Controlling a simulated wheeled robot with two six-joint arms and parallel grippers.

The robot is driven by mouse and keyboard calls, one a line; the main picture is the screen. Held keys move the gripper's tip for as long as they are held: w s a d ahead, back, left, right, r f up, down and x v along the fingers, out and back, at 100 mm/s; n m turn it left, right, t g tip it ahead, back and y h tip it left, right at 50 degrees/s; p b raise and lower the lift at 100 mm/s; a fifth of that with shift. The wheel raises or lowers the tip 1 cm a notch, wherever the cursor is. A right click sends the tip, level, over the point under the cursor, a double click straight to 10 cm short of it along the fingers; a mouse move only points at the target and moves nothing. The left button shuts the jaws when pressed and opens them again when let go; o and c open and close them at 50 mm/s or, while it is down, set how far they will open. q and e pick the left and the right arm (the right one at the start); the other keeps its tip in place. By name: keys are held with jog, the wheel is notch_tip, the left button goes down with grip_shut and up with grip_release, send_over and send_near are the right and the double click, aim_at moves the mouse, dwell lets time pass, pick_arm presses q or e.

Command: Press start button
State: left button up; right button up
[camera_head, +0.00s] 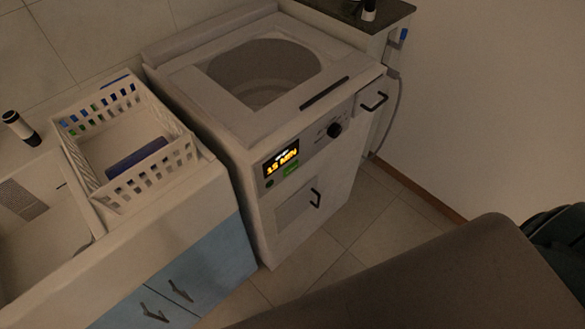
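A white top-loading washing machine (222,125) stands in the middle of the view, its top opening showing a drum. Its front panel has a lit display (281,161) reading "15 MIN". A small green lit button (291,169) sits just below the display, and a small dark round button (268,183) is at its lower left. I cannot read which one is marked start. A black knob (334,130) is to the right of the display. Neither of my grippers shows, and nothing touches the panel.
A white basket (118,190) with a dark blue item stands on the counter left of the machine, above blue cabinet doors (205,270). A dark-capped bottle (20,128) is by the sink. A large brownish surface (450,285) fills the lower right. Tiled floor lies before the machine.

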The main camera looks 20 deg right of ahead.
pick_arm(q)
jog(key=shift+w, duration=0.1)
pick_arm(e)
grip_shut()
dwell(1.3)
